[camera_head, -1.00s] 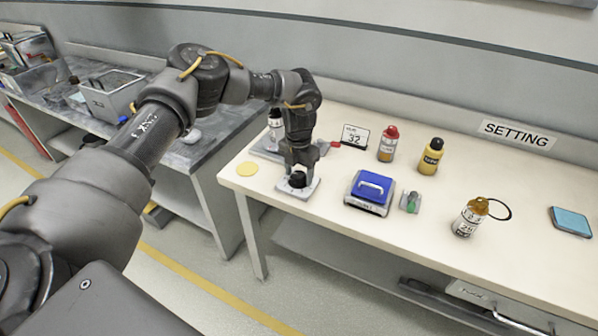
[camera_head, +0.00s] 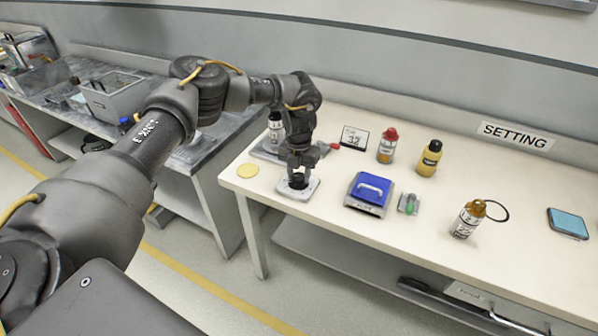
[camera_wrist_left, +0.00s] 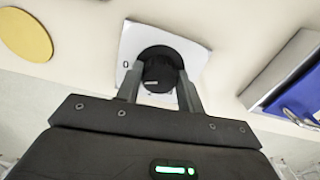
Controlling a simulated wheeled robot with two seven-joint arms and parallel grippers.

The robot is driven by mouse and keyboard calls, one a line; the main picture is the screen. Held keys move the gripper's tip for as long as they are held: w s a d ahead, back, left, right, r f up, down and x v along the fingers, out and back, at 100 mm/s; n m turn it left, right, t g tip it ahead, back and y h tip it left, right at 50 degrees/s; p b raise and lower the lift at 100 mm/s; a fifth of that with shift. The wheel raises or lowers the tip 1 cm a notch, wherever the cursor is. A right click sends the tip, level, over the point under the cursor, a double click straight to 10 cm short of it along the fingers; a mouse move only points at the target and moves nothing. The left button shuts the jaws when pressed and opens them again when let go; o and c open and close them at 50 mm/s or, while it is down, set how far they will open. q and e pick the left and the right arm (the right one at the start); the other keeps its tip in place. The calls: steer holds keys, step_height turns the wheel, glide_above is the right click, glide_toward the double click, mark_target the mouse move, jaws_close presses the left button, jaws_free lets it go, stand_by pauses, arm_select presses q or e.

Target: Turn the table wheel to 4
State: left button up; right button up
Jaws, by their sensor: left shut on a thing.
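The table wheel is a black knob (camera_head: 298,181) on a pale square plate (camera_head: 287,191) near the left front of the cream table. It also shows in the left wrist view as a round black knob (camera_wrist_left: 160,72) on its plate (camera_wrist_left: 127,48), which bears a small "0" mark. My left gripper (camera_head: 298,168) points down over the knob, its fingers shut on it from both sides. The knob's pointer and most of the scale are hidden or too small to read. My right gripper is not in view.
A yellow disc (camera_head: 247,170) lies left of the plate, and a blue-topped scale (camera_head: 370,190) stands to its right. The table's right half has free room.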

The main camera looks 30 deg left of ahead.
arm_select(q)
steer(key=shift+r+n+p, duration=0.15)
steer(key=shift+n+p, duration=0.3)
steer(key=shift+n, duration=0.95)
steer(key=n+p, duration=0.3)
steer(key=n, duration=0.2)
steer(key=shift+a+r, duration=0.1)
steer(key=n+p, duration=0.4)
steer(key=n, duration=0.2)
steer(key=shift+n, duration=0.4)
steer(key=n+p, duration=0.3)
steer(key=shift+s+n, duration=0.1)
steer(key=shift+n, duration=0.2)
steer(key=n+p, duration=0.2)
steer(key=n, duration=0.1)
steer(key=shift+n+p, duration=0.3)
steer(key=shift+p, duration=0.05)
steer(key=n+p, duration=0.2)
steer(key=n, duration=0.2)
steer(key=shift+p, duration=0.35)
steer(key=shift+n+p, duration=0.75)
steer(key=shift+n, duration=0.85)
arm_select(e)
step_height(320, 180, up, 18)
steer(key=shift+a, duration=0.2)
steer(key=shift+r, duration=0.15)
